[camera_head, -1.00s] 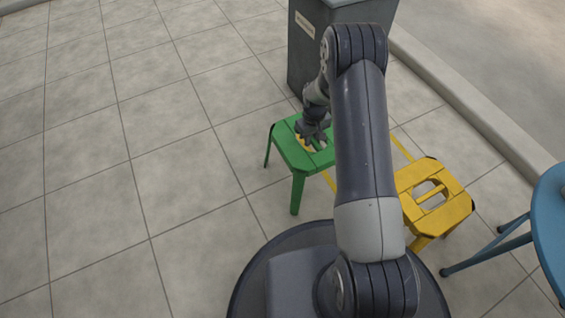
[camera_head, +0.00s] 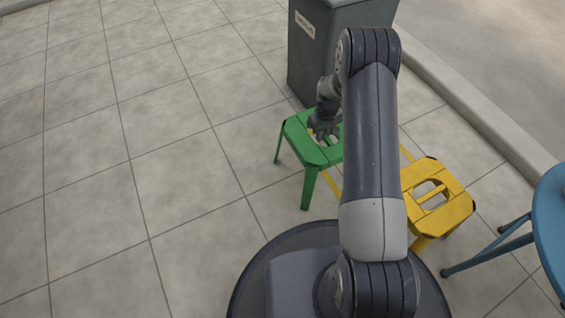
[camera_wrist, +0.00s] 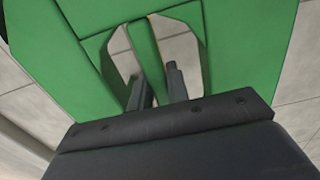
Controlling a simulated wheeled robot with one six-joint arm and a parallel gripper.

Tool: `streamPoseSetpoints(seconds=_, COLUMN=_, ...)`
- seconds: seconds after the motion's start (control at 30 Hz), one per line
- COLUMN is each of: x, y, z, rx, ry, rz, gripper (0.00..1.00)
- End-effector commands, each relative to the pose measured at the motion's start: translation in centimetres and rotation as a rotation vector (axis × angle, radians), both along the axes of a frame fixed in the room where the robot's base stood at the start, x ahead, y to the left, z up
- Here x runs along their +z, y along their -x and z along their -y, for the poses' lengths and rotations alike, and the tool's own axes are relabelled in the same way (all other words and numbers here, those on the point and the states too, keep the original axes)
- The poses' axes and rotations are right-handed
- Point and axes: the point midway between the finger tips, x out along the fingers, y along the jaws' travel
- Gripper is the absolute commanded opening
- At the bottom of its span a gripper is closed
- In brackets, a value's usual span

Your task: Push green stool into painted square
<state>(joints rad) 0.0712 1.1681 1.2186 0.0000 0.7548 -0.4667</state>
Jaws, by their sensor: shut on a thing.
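The green stool (camera_head: 299,139) stands upright on the tiles, left of my arm, which hides its right part. Its top also fills much of the wrist view (camera_wrist: 235,50), with an opening crossed by a green bar. My gripper (camera_head: 324,130) is at that opening. In the wrist view my gripper's fingers (camera_wrist: 157,88) reach into the opening on either side of the bar, shut on it. The painted square's yellow lines (camera_head: 405,153) show on the floor beside the green stool and behind my arm; most of the square is hidden.
A yellow stool (camera_head: 456,206) stands right of my arm. A blue round table (camera_head: 553,225) with blue legs is at the right edge. A dark grey bin (camera_head: 316,62) stands behind the green stool, near the curb (camera_head: 475,105). The tiled floor at left is clear.

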Motion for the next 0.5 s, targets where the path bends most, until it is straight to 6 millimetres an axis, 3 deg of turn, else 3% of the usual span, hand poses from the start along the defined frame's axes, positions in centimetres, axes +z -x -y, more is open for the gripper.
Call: streamPoseSetpoints(seconds=0.5, x=0.1, y=-1.7, z=3.9, rx=-0.001, ry=0.000, rz=0.002, gripper=0.00)
